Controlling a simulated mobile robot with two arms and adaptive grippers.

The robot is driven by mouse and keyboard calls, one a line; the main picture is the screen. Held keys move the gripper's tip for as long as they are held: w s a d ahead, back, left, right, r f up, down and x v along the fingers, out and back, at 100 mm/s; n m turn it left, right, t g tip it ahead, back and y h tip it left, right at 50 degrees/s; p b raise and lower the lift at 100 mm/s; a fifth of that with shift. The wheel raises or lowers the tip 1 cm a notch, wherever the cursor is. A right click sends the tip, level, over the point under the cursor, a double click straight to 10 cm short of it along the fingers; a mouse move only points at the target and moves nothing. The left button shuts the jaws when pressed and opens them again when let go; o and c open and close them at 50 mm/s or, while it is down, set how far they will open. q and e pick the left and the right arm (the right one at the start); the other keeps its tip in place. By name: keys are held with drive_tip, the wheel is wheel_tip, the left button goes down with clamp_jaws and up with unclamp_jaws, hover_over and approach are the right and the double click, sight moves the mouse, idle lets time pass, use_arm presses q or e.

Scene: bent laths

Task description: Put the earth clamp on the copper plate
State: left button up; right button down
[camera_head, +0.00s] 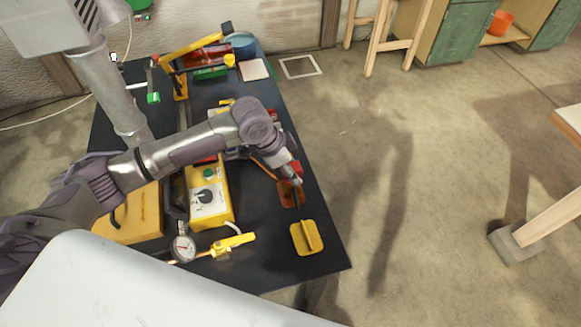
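The copper plate (288,196) is a small orange-brown sheet near the right edge of the dark table. My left gripper (293,178) is over the far end of the plate, its arm reaching across the table from the left. A small red part (294,168), possibly the earth clamp, shows right at the fingers. It is too small and covered to tell whether the fingers are shut on it, or whether it touches the plate. My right gripper is not in view.
On the dark table (275,272) stand a yellow box with a dial (208,202), a pressure gauge (183,248), a yellow-handled tool (233,243) and a yellow block with a raised grip (306,238). A blue tub (242,44) is at the far end.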

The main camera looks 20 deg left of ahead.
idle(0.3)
use_arm(q)
drive_tip(key=v, duration=1.2)
